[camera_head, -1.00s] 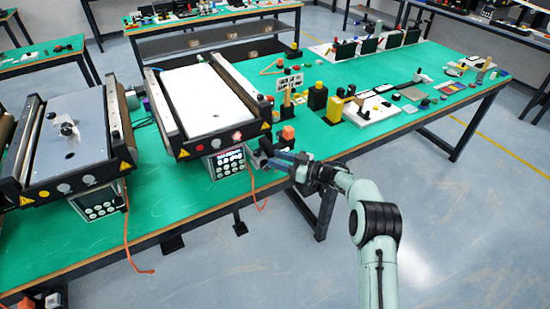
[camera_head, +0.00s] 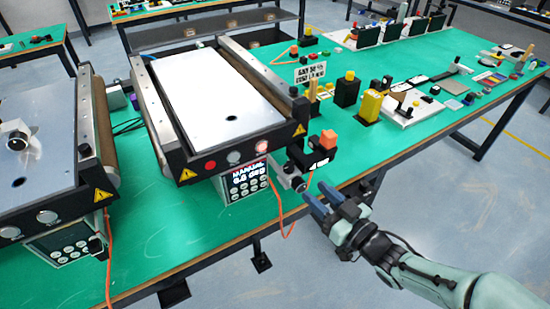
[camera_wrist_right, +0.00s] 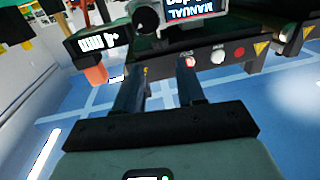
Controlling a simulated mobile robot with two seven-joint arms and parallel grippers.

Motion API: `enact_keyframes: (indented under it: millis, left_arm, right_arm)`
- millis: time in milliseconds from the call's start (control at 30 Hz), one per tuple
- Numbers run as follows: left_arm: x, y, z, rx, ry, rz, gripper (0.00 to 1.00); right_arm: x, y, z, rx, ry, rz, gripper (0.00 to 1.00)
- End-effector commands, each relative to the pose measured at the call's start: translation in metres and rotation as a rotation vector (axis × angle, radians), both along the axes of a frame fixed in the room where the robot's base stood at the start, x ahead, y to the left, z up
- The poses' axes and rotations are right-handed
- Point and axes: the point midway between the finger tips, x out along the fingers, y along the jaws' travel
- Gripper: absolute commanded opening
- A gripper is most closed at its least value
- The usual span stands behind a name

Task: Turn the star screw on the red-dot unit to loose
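The middle conveyor unit (camera_head: 215,80) has a white belt top and a front panel with a red button (camera_head: 210,165) and pale round buttons. One pale button (camera_head: 262,146) carries a red mark. A dark star screw (camera_head: 298,184) sits on a metal bracket at the unit's front right corner; a black knob (camera_wrist_right: 146,18) shows at the top of the right wrist view. My right gripper (camera_head: 315,192) is just right of the screw, fingers apart and nothing between them. Its parted fingers also show in the wrist view (camera_wrist_right: 160,66). My left gripper is not in view.
A keypad box (camera_head: 243,182) with a lit display hangs below the panel, with an orange cable. An orange block (camera_head: 328,139) on a black holder stands close behind the screw. A second conveyor (camera_head: 45,150) is at left.

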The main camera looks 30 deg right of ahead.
Motion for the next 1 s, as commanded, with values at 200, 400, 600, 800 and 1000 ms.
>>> enact_keyframes:
  millis: [200,400,600,800,1000]
  left_arm:
    - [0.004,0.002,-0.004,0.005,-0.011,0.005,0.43]
    - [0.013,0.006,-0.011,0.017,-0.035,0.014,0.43]
    - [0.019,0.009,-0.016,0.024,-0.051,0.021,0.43]
    - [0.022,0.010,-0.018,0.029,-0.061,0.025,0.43]
    - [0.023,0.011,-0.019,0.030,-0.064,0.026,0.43]
  right_arm:
    - [0.022,0.005,-0.001,-0.001,0.002,0.001,0.39]
    - [0.064,0.014,-0.002,0.001,0.001,0.002,0.39]
    - [0.102,0.022,-0.001,0.003,0.000,0.000,0.39]
    - [0.124,0.026,-0.001,0.002,0.000,0.000,0.39]
    - [0.130,0.027,0.000,0.001,0.000,-0.001,0.39]
